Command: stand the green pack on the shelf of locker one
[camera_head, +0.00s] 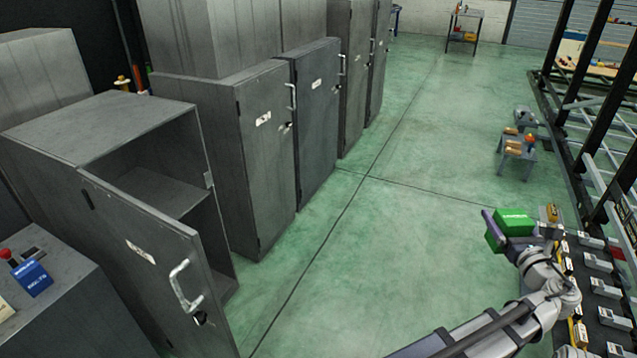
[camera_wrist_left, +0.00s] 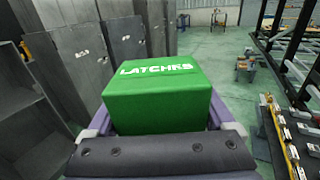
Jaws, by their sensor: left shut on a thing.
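The green pack (camera_head: 513,222) is held in my left gripper (camera_head: 493,233) at the right of the head view, out over the floor. In the left wrist view the green pack (camera_wrist_left: 160,97) fills the middle, marked "LATCHKS", with a purple finger on each side of it. An open locker (camera_head: 107,127) stands at the left of the head view, its door (camera_head: 150,262) swung out toward the front. Inside it a shelf (camera_head: 160,193) shows, and I see nothing on the visible part. I cannot read the locker's number. My right gripper is not in view.
Closed lockers (camera_head: 262,150) stand in a row beyond the open one. A cabinet (camera_head: 60,310) with a blue box (camera_head: 33,279) is at the lower left. A rack with several parts (camera_head: 600,264) lines the right. The green floor (camera_head: 400,200) between is clear.

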